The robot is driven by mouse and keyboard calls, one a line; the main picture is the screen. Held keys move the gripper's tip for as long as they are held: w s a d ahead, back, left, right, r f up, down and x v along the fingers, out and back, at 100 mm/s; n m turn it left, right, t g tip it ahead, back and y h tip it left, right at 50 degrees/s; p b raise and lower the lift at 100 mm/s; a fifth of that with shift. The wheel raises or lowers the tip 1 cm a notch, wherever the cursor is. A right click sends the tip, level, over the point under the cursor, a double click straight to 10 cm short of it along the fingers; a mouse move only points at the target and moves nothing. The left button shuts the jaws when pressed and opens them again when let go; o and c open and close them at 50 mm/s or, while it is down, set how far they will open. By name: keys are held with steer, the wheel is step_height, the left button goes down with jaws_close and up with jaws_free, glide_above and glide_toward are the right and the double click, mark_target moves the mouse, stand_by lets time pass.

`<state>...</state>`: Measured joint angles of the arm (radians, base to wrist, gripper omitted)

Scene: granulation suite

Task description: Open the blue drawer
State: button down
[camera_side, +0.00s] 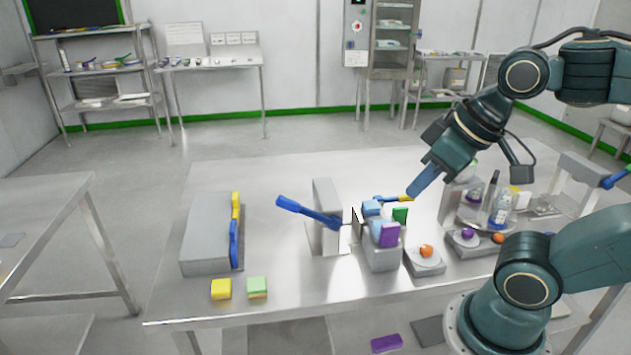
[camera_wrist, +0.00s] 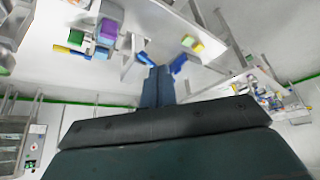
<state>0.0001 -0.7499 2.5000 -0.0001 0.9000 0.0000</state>
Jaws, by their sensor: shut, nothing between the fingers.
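A grey drawer box (camera_side: 205,240) lies at the left of the steel table. On its right face are a yellow handle (camera_side: 236,207) and, nearer the camera, the blue drawer's handle (camera_side: 234,246). Both sit close against the box, with no drawer visibly pulled out. My gripper (camera_side: 413,193) is high over the right half of the table, pointing down and left, well away from the drawer. Its blue fingers are together and empty; they also show in the wrist view (camera_wrist: 158,72). Two blue parts in the wrist view cannot be surely told apart.
A blue lever (camera_side: 309,212) on a grey stand lies between box and gripper. Yellow (camera_side: 221,289) and green (camera_side: 257,287) blocks sit before the box. A grey holder (camera_side: 383,258) with coloured blocks stands below my gripper. Bare table surrounds the box's right face.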

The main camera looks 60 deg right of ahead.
steer(key=c, duration=1.6)
jaws_free()
steer(key=shift+o, duration=0.8)
steer(key=shift+w+r, duration=0.2)
steer(key=w+a+r+m+g, duration=0.1)
steer(key=w+r+m, duration=0.1)
steer(key=w, duration=0.9)
steer(key=w+r+m+g, duration=0.2)
steer(key=w+m, duration=0.1)
steer(key=w, duration=0.9)
steer(key=w+a+f+m+g, duration=0.2)
steer(key=w+f+m, duration=0.2)
steer(key=w+f, duration=1.2)
steer(key=w, duration=0.3)
steer(key=shift+a+g, duration=0.3)
steer(key=shift+a, duration=0.1)
